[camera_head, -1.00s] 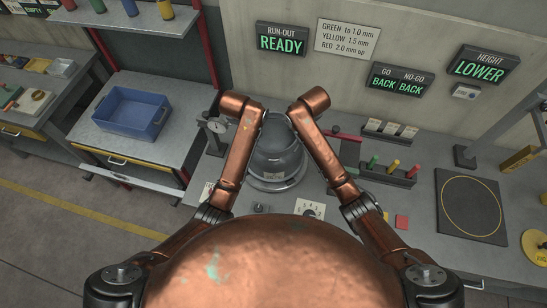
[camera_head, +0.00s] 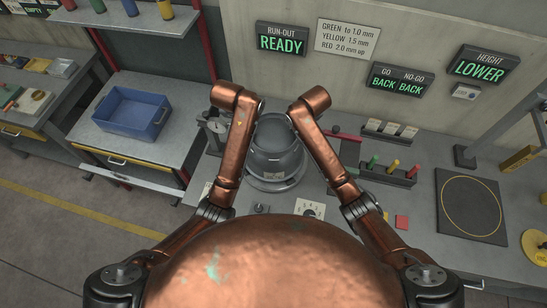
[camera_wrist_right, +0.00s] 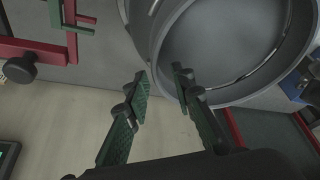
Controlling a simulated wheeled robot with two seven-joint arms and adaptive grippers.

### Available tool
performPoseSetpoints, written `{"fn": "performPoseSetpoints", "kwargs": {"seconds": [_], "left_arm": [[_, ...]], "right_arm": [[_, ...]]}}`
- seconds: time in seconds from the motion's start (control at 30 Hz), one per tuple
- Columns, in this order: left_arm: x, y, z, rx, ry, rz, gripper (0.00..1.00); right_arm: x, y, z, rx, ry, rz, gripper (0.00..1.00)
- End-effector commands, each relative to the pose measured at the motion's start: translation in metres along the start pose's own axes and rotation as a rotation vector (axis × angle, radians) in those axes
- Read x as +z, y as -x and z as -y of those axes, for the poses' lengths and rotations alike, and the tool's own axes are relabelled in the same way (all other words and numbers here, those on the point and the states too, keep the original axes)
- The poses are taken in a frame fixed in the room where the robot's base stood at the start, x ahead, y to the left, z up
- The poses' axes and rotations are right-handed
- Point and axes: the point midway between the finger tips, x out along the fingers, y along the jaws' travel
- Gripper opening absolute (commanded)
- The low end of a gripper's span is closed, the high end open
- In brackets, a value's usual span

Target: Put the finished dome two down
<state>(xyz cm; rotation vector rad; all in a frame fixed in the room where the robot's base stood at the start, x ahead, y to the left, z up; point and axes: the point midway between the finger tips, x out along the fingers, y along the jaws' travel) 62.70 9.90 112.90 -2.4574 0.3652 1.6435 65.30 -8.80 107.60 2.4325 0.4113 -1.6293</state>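A grey round vessel (camera_head: 278,150), the only dome-like part I can make out, stands upright on a round pale base (camera_head: 276,183) on the bench, between my arms. In the right wrist view its large grey round rim (camera_wrist_right: 165,70) fills the upper right. My right gripper (camera_wrist_right: 161,79) has its two green-padded fingers apart, close beside the rim, with nothing seen between the tips. In the head view the right fingers are hidden below the copper forearm. My left arm ends left of the vessel's top; its fingers are not clearly visible, so their state cannot be told.
A blue bin (camera_head: 131,112) stands on the left bench. A dial gauge (camera_head: 216,127) is left of the vessel. A rack with coloured pegs (camera_head: 389,173) and a black mat with a yellow ring (camera_head: 470,203) lie right. Signs read RUN-OUT READY, GO BACK, NO-GO BACK, HEIGHT LOWER.

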Motion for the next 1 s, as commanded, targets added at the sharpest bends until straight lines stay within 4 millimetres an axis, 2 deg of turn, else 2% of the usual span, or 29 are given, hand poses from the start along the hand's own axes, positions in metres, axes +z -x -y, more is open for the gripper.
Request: {"fn": "performPoseSetpoints", "kwargs": {"seconds": [0.17, 0.43, 0.7, 1.0], "left_arm": [[0.000, 0.000, 0.000, 0.000, 0.000, 0.000, 0.22], [0.000, 0.000, 0.000, 0.000, 0.000, 0.000, 0.22], [0.000, 0.000, 0.000, 0.000, 0.000, 0.000, 0.22], [0.000, 0.000, 0.000, 0.000, 0.000, 0.000, 0.22]], "right_arm": [[-0.002, 0.028, 0.000, -0.001, 0.000, -0.006, 0.23], [-0.002, 0.091, 0.000, 0.001, 0.002, -0.007, 0.23], [-0.003, 0.110, -0.002, 0.003, 0.003, -0.010, 0.23], [0.000, 0.116, 0.000, 0.001, 0.000, -0.001, 0.23]]}}
